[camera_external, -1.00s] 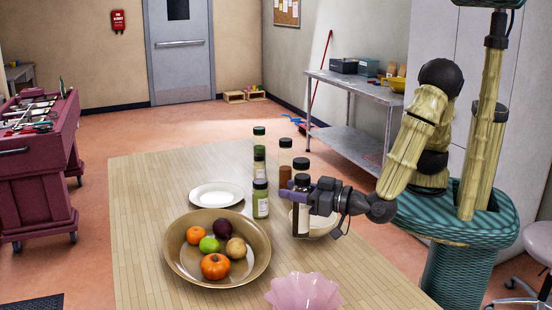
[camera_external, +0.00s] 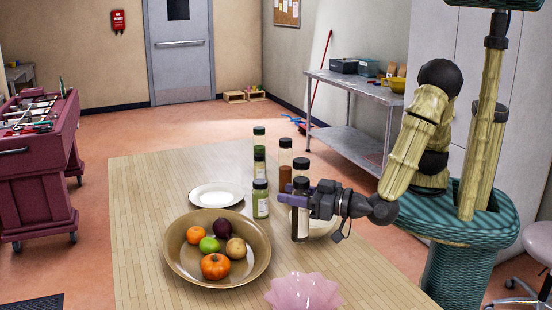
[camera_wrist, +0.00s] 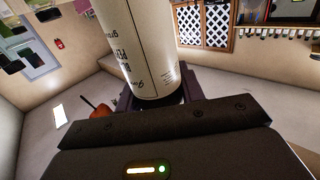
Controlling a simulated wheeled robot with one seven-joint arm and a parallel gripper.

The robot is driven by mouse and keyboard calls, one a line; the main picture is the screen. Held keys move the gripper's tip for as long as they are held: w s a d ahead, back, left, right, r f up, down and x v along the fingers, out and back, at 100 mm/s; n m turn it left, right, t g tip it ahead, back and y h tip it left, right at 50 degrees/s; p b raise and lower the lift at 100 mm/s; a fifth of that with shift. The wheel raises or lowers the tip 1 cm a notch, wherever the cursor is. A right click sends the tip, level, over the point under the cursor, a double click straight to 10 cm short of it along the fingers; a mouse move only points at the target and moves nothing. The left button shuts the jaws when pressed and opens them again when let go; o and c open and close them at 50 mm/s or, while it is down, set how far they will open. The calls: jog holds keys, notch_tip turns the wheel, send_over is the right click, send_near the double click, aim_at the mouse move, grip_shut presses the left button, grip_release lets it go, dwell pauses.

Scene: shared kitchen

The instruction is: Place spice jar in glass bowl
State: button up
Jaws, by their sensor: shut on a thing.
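My gripper (camera_external: 301,199) is shut on a spice jar with a dark lid (camera_external: 301,183), held upright above the wooden table. In the wrist view the jar (camera_wrist: 138,48) shows a white label with dark print. A pink, scalloped, translucent-looking bowl (camera_external: 304,292) stands at the table's near edge, in front of the gripper. A pale, shallow bowl (camera_external: 325,228) stands behind and right of the held jar, partly hidden by the gripper. I cannot tell for certain which bowl is glass.
Several other jars, including a green one (camera_external: 260,204), stand close left of and behind the gripper. A brown bowl (camera_external: 178,262) of fruit and a white plate (camera_external: 215,195) lie to the left on the table (camera_external: 140,225). The table's far left part is clear.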

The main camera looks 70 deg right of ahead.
jog(key=s+a+n+y, duration=0.2)
jog(key=s+a+y, duration=0.1)
jog(key=a, duration=0.5)
jog(key=s+a+r+n+g+y, duration=0.1)
jog(key=s+a+n+y, duration=0.1)
jog(key=a, duration=0.6)
jog(key=shift+s+a+y, duration=0.4)
jog(key=shift+s+y, duration=0.4)
jog(key=shift+s, duration=0.05)
jog(key=shift+f, duration=0.1)
notch_tip(320, 180, down, 6)
jog(key=shift+p, duration=0.35)
jog(key=shift+f, duration=0.1)
jog(key=shift+f+p, duration=0.35)
jog(key=shift+f, duration=1.45)
